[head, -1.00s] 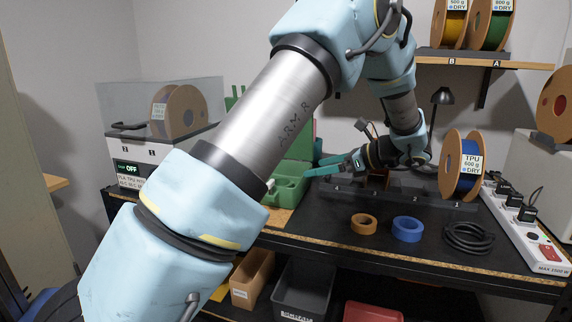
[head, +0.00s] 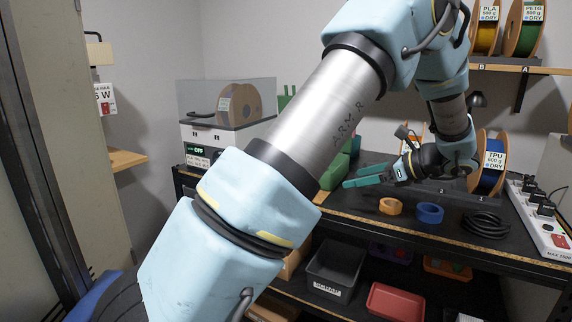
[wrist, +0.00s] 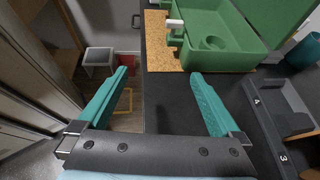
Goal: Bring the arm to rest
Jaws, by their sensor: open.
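My gripper (head: 364,178) has two teal fingers and is over the black workbench (head: 330,215) near its front left part, pointing left. In the wrist view my gripper (wrist: 160,95) is open, with its fingers wide apart and nothing between them. Between the fingers I see the bench edge and the floor below. My arm crosses the head view from the lower left, bends at the top and comes down to the gripper, hiding part of the bench.
A green case (wrist: 225,40) lies open just ahead of the fingers. An orange roll (head: 390,206), a blue roll (head: 429,212), a black cable coil (head: 485,224) and a blue spool (head: 489,165) are on the bench. A power strip (head: 540,220) lies at right.

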